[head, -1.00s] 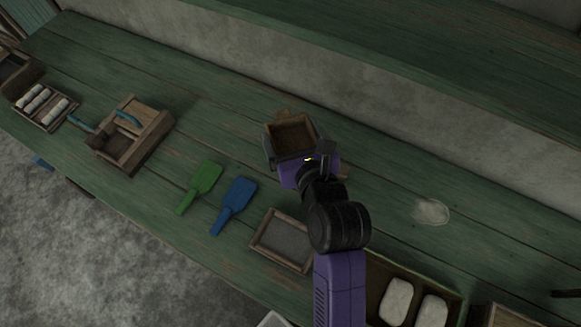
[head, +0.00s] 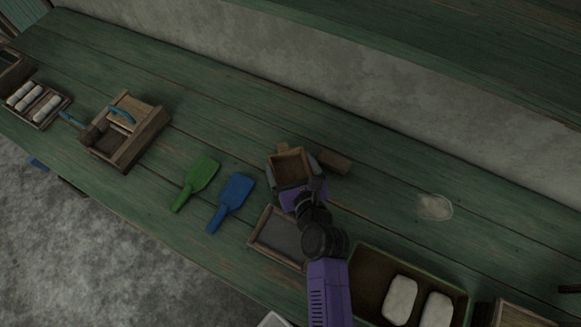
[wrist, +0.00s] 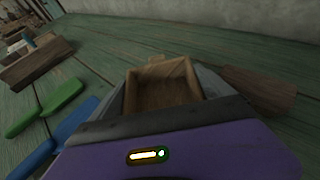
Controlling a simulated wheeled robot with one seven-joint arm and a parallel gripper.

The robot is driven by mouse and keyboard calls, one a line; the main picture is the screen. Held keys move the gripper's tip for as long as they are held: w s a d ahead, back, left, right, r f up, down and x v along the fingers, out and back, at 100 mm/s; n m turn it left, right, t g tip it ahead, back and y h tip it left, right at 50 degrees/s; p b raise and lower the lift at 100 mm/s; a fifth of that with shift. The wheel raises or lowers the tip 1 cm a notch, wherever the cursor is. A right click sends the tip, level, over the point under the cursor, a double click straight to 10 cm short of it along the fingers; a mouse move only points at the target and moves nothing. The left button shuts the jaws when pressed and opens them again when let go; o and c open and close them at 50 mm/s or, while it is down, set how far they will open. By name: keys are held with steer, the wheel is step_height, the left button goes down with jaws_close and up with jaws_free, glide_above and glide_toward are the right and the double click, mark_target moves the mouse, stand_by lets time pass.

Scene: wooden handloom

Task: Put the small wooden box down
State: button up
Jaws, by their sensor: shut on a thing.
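The small wooden box (head: 291,165) is an open-topped brown box, upright, in the middle of the head view. My gripper (head: 292,172), purple with grey fingers, is shut on it with a finger at each side. In the wrist view the small wooden box (wrist: 163,88) sits between the two fingers, and its empty inside shows. Its underside is hidden, so I cannot tell whether it touches the green bench (head: 385,185) or hangs just above it.
A wooden block (head: 328,162) lies right of the box. A green scoop (head: 197,183) and a blue scoop (head: 231,202) lie left. A shallow framed tray (head: 277,236) lies nearer, and a crate with white blocks (head: 362,262) stands front right. The bench behind is clear.

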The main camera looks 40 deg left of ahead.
steer(key=shift+f, duration=0.45)
steer(key=shift+f, duration=0.2)
steer(key=o, duration=1.2)
steer(key=shift+r, duration=0.1)
